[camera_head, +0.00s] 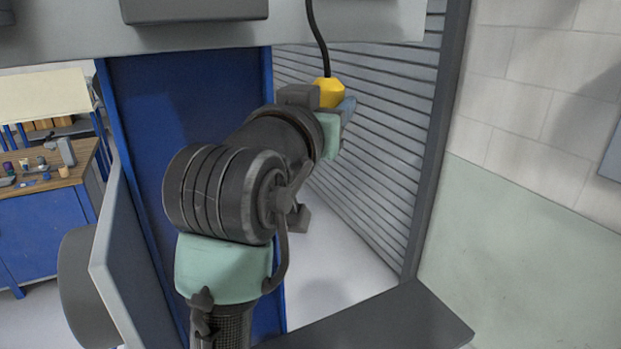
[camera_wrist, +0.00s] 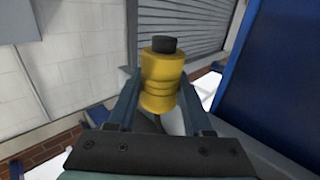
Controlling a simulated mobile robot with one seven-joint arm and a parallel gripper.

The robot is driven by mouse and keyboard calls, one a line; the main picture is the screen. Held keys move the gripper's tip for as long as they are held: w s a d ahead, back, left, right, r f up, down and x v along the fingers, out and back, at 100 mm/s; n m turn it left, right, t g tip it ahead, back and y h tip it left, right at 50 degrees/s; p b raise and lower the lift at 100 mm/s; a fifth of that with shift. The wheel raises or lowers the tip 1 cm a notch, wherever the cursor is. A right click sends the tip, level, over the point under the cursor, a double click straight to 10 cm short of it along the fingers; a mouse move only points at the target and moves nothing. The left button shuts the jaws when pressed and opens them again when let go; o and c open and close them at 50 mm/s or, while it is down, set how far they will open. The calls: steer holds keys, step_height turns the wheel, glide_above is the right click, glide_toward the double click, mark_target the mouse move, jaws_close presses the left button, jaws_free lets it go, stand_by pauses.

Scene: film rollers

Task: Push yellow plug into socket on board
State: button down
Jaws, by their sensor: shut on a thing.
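The yellow plug (camera_head: 328,93) hangs from a black cable (camera_head: 319,40) that runs up out of the head view. In the wrist view the plug (camera_wrist: 162,82) is a ribbed yellow body with a dark end (camera_wrist: 164,45) pointing away from my wrist. My gripper (camera_head: 341,104) is shut on the plug. In the wrist view my gripper (camera_wrist: 160,78) has one finger on each side of it. My arm hides part of the gripper in the head view. I cannot make out a socket in either view.
A tall blue panel (camera_head: 190,150) stands behind my arm. A grey ribbed shutter (camera_head: 375,150) is behind the plug, with a block wall (camera_head: 540,90) at right. A workbench (camera_head: 45,185) with small items stands at far left. A grey beam (camera_head: 370,20) crosses the top.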

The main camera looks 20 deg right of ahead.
steer(key=s+r, duration=1)
steer(key=s, duration=0.2)
steer(key=w+a+r+n+t+y, duration=0.15)
steer(key=a+r+n+y, duration=0.3)
steer(key=a+r, duration=0.55)
steer(key=a+r+n+t+y, duration=0.35)
steer(key=a+r+y, duration=0.25)
steer(key=r, duration=0.8)
steer(key=w+d+f+n+g+y, duration=0.1)
steer(key=w+f+n+g+y, duration=0.1)
steer(key=w+f+n+y, duration=0.3)
steer(key=w+y, duration=0.4)
steer(key=w, duration=0.1)
steer(key=shift+w+d, duration=0.2)
steer(key=shift+d, duration=0.1)
steer(key=shift+f, duration=3.7)
